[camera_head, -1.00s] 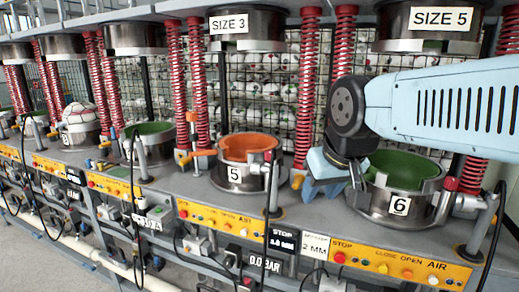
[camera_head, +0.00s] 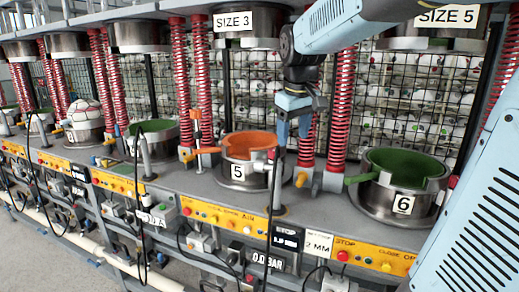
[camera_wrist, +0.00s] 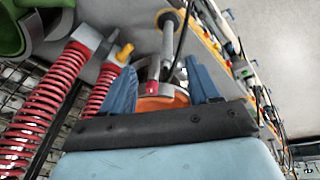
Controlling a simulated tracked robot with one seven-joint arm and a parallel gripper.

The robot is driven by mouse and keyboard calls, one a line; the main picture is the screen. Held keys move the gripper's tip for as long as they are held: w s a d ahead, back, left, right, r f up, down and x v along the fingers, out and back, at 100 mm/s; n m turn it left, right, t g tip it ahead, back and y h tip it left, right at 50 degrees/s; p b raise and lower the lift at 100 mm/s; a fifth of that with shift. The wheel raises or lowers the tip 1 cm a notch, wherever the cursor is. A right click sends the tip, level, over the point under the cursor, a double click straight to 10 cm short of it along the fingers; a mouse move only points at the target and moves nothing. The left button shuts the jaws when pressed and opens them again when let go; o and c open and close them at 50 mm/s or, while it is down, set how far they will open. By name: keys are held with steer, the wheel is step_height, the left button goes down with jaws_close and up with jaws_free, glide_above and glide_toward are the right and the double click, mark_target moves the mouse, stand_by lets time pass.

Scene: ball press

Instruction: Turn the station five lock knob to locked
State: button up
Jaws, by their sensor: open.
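Station five is the round metal cup with an orange lining (camera_head: 250,143) and a "5" label, low in the middle of the head view. A red-capped fitting (camera_head: 271,155) sits at its right rim by a grey post. It also shows in the wrist view (camera_wrist: 152,89). A yellow knob (camera_head: 301,180) is at the right spring's base and in the wrist view (camera_wrist: 125,52). I cannot tell which is the lock knob. My gripper (camera_head: 292,137) is open and empty above and right of station five. Its blue fingers straddle the red-capped fitting in the wrist view, apparently without touching it.
The green-lined station six cup (camera_head: 407,172) stands to the right. Red springs (camera_head: 342,105) rise close to my gripper. The "SIZE 3" upper press part (camera_head: 249,40) hangs above station five. A black hose (camera_head: 270,215) hangs in front of the yellow panel (camera_head: 237,221).

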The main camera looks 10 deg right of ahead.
steer(key=w+f+n+g, duration=0.1)
steer(key=w+n+g, duration=0.1)
steer(key=w, duration=0.9)
steer(key=n+g, duration=0.1)
steer(key=n, duration=0.1)
glide_above(272, 149)
step_height(272, 149, down, 4)
steer(key=shift+s+r, duration=0.1)
steer(key=shift+r, duration=0.15)
steer(key=shift+f, duration=3.75)
steer(key=shift+c, duration=0.4)
steer(key=shift+d, duration=0.1)
steer(key=c, duration=0.9)
steer(key=shift+c, duration=0.4)
